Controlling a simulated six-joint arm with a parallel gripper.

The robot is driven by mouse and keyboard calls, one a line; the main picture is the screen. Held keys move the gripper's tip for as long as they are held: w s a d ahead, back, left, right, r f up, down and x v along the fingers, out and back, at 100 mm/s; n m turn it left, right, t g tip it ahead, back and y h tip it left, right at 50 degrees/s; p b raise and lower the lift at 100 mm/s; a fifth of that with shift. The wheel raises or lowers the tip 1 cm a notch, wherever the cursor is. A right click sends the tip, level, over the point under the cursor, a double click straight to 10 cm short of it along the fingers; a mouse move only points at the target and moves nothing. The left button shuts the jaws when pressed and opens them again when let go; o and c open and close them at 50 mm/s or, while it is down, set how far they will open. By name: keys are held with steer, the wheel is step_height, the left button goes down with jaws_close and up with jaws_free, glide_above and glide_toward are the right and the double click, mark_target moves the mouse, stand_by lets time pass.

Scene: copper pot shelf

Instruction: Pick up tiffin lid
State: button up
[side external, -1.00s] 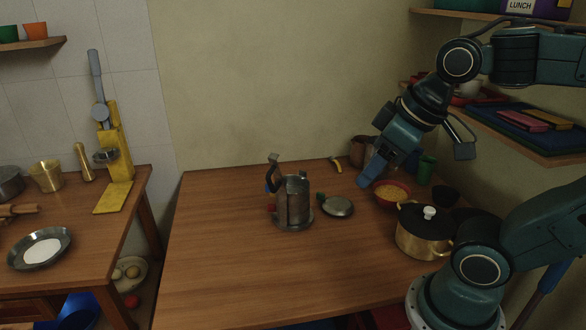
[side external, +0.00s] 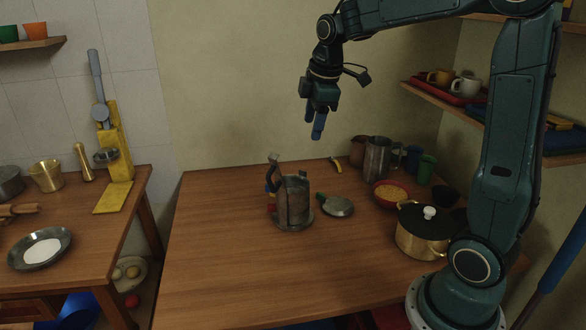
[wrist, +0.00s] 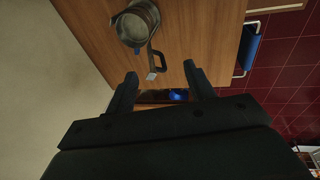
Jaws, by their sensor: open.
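A round, flat grey metal lid (side external: 337,206), which looks like the tiffin lid, lies on the wooden table. A dark green piece shows at its left edge. Just left of it stands a grey metal tiffin-like container (side external: 294,203) in an upright frame with a dark handle. My gripper (side external: 316,134) is open and empty, high above the table behind the lid, with its fingers pointing down. The wrist view shows the two separated fingers (wrist: 160,76) and a metal vessel (wrist: 137,24) with a dark handle beyond them. I cannot make out the lid there.
A metal pitcher (side external: 377,158), red bowl (side external: 391,194), green cup (side external: 427,167) and lidded brass pot (side external: 424,232) crowd the table's right side. A yellow curved object (side external: 336,164) lies at the back. The front and left of the wooden table (side external: 230,270) are clear.

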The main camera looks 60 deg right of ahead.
steer(key=w+d+f+n+g, duration=0.1)
steer(key=w+d+f+n, duration=0.1)
steer(key=w+d+f, duration=0.25)
steer(key=w+d+f+n, duration=0.2)
steer(key=w+d+f, duration=0.15)
steer(key=d, duration=0.25)
steer(key=n+g, duration=0.2)
steer(key=n, duration=0.3)
glide_above(321, 193)
steer(key=shift+y, duration=0.4)
steer(key=shift+f, duration=10.75)
steer(key=shift+f, duration=2.55)
steer(key=c, duration=1.1)
